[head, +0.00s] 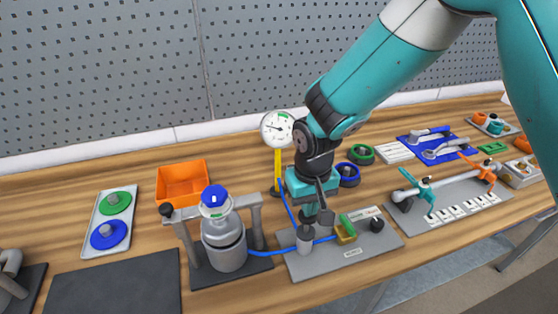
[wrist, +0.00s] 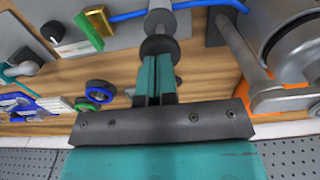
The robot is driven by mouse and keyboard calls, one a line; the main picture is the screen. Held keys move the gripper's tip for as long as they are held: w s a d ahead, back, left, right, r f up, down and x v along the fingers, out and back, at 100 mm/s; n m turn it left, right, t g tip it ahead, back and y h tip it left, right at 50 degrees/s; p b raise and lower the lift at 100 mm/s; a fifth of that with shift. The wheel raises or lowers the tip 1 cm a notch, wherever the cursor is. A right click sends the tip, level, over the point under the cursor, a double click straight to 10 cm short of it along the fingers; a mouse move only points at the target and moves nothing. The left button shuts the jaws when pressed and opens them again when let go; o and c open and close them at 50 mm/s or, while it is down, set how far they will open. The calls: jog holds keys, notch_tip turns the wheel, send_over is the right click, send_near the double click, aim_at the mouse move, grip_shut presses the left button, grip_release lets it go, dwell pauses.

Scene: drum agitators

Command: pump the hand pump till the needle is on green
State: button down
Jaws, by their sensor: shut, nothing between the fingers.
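The hand pump (head: 305,241) is a short grey cylinder on a grey base plate (head: 375,240), with a blue hose. In the wrist view its grey body (wrist: 160,20) carries a round black knob (wrist: 160,46). My gripper (head: 311,209) is over the pump. In the wrist view its teal fingers (wrist: 158,62) are shut together with nothing between them, and their tips are at the knob. I cannot tell whether they touch it. The round white gauge (head: 277,128) stands on a yellow post behind, left of my arm. Its dark needle is too small to read surely against the green mark.
Left of the pump stands a grey drum (head: 225,247) with a blue-topped cap (head: 214,197) in a frame. A green-and-yellow block (head: 346,230) and black knob (head: 376,225) share the pump's plate. An orange bin (head: 183,183) is behind left; a pipe fixture (head: 450,190) lies right.

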jog(key=shift+f+b, duration=1.6)
jog(key=shift+f, duration=0.85)
notch_tip(320, 180, up, 7)
jog(key=p, duration=0.5)
jog(key=shift+f, duration=0.15)
jog(key=shift+f, duration=0.15)
jog(key=shift+f+b, duration=2.2)
jog(key=shift+f, duration=1.05)
jog(key=shift+r+p, duration=2.6)
jog(key=shift+r, duration=0.75)
jog(key=shift+f, duration=0.1)
jog(key=shift+r+p, duration=0.2)
jog(key=shift+p, duration=0.1)
